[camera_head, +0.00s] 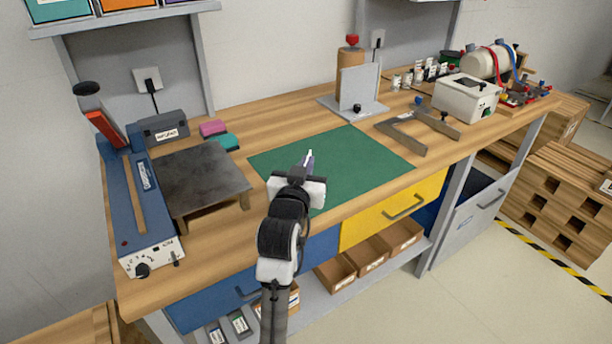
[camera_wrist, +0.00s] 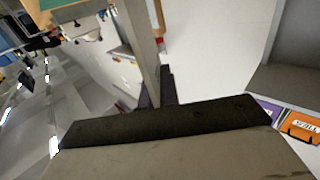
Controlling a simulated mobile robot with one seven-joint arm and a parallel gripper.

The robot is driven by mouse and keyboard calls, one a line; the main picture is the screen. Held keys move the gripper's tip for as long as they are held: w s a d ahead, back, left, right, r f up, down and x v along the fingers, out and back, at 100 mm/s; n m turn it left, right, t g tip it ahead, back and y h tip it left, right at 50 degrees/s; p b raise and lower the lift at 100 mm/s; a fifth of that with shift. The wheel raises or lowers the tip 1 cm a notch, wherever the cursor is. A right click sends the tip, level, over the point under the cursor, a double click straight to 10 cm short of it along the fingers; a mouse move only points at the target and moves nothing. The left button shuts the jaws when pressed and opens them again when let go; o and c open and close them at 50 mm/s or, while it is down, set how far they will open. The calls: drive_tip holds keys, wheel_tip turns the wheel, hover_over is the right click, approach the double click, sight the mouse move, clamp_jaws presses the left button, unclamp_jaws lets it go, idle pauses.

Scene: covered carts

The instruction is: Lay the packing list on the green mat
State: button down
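The green mat (camera_head: 372,157) lies flat on the wooden workbench, its near left part hidden behind my gripper. My gripper (camera_head: 308,160) is raised in front of the mat and overlaps it in the head view.
Left of the mat are a dark plate on a stand (camera_head: 203,178) and a blue sealer (camera_head: 146,195). Behind it stands a grey fixture with a roll (camera_head: 358,85). A grey angle bracket (camera_head: 405,135) and white box (camera_head: 466,97) are right. Bench around the mat is partly clear.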

drive_tip(key=shift+f, duration=1.45)
drive_tip(key=shift+f+b, duration=0.35)
drive_tip(key=c, duration=1.6)
unclamp_jaws()
drive_tip(key=shift+c, duration=0.2)
drive_tip(key=shift+r, duration=0.1)
